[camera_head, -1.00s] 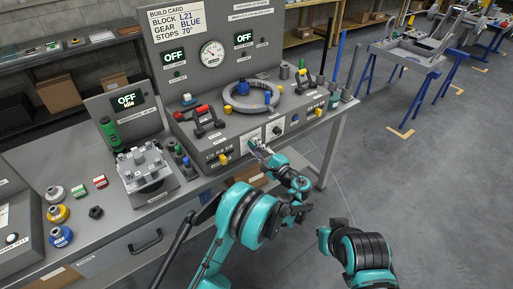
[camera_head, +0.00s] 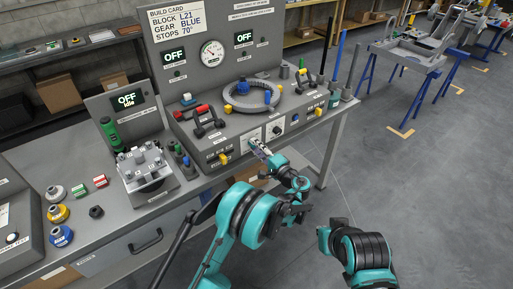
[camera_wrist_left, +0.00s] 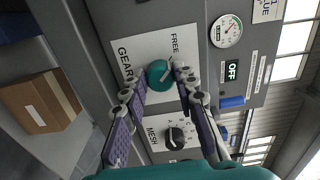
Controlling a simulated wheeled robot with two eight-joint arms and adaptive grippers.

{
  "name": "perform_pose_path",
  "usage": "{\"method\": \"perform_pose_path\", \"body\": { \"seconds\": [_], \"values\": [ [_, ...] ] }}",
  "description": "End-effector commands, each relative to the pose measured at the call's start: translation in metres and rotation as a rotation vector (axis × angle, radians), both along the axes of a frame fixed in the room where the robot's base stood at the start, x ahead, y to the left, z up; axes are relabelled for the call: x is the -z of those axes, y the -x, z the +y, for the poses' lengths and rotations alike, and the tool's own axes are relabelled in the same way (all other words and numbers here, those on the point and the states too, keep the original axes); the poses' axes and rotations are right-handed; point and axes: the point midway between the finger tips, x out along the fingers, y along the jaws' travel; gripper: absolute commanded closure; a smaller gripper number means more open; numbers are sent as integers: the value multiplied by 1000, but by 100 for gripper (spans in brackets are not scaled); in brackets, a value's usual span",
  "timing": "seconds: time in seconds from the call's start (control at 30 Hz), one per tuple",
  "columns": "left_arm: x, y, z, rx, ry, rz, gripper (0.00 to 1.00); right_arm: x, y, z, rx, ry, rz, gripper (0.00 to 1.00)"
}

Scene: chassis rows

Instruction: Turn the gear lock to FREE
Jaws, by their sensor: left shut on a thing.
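The gear lock is a round teal knob (camera_wrist_left: 158,76) on a white plate (camera_wrist_left: 183,42) lettered GEAR and FREE in the left wrist view. A pale pointer bar on the knob slants toward the FREE side; its exact setting is hard to tell. My left gripper (camera_wrist_left: 160,80) has its two fingers on either side of the knob and is shut on it. In the head view my left gripper (camera_head: 259,149) reaches the front panel of the bench station and mostly hides the knob.
A black MESH dial (camera_wrist_left: 175,138) sits close beside the gear lock. Above the panel, a grey ring gear (camera_head: 250,101) and red-ended handles (camera_head: 203,112) stand on the bench. Open floor lies to the right.

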Motion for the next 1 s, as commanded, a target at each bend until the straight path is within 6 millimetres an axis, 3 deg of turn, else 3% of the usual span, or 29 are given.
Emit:
{"method": "perform_pose_path", "body": {
  "seconds": [0.17,0.2,0.27,0.63,1.0],
  "values": [
    [1,0,0,-1,2,1,100,0,0,0,0,0,0,100],
    [1,0,0,-1,2,1,64,0,0,0,0,0,0,100],
    [1,0,0,-1,1,0,51,0,0,0,0,0,0,100],
    [0,5,-4,1,1,1,51,0,0,0,0,0,0,100],
    [1,52,-38,2,1,1,51,0,0,0,0,0,0,100]
  ]
}}
